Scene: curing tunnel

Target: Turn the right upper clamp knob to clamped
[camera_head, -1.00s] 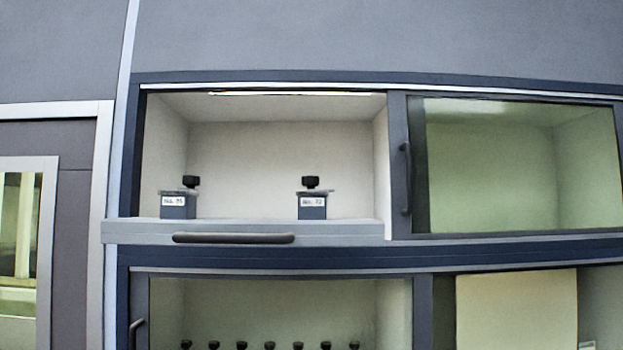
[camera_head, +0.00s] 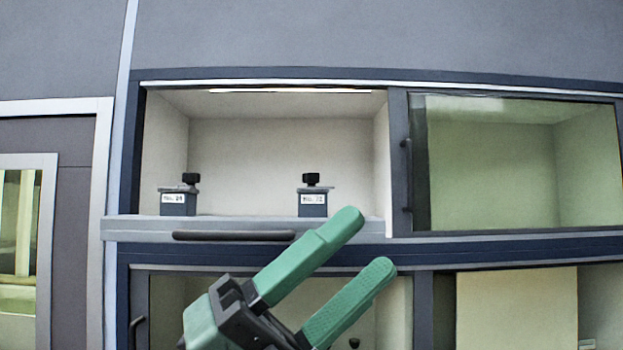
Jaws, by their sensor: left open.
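Two black clamp knobs stand on grey-blue blocks with white labels inside the open upper left compartment. The right upper clamp knob (camera_head: 311,179) sits on the right block (camera_head: 312,204), and the left knob (camera_head: 190,179) sits on the left block (camera_head: 178,204). My left gripper (camera_head: 361,245), with green fingers, is open and empty. In the picture it is below and to the right of the right knob, in front of the shelf edge, and not touching the knob. Whether either knob is clamped cannot be told. My right gripper is not in view.
A lowered front panel (camera_head: 130,229) with a dark handle (camera_head: 232,236) runs below the blocks. A closed glass door (camera_head: 500,165) is to the right. The lower compartment is partly hidden behind my gripper. Space above the knobs is free.

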